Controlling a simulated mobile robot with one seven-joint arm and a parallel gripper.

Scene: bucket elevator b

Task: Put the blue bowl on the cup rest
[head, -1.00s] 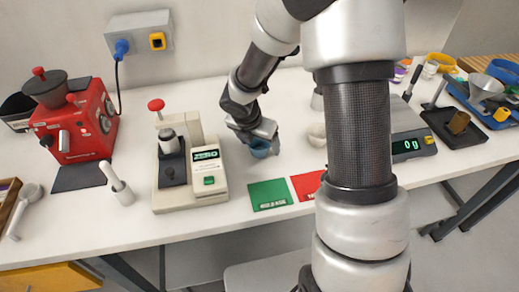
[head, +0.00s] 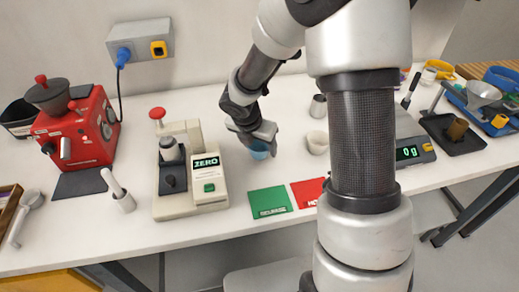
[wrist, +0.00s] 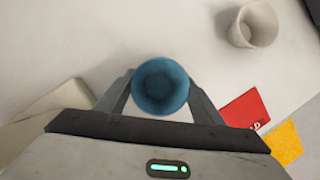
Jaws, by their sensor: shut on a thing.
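The blue bowl (head: 259,151) is between the fingers of my gripper (head: 257,145), right of the beige tester and above or on the white bench. In the wrist view the bowl (wrist: 160,86) shows from above with its round opening upright and empty. My gripper (wrist: 160,100) is shut on its sides. In the head view my gripper partly hides the bowl, and I cannot tell for sure whether its base touches the bench. I cannot tell which part is the cup rest; a black mat (head: 84,182) lies before the red machine (head: 80,130).
The beige tester (head: 190,190) with its ZERO display stands left of my gripper. A white cup (head: 317,142) and a metal cup (head: 318,105) stand to the right. Green (head: 270,201) and red (head: 308,192) cards lie in front.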

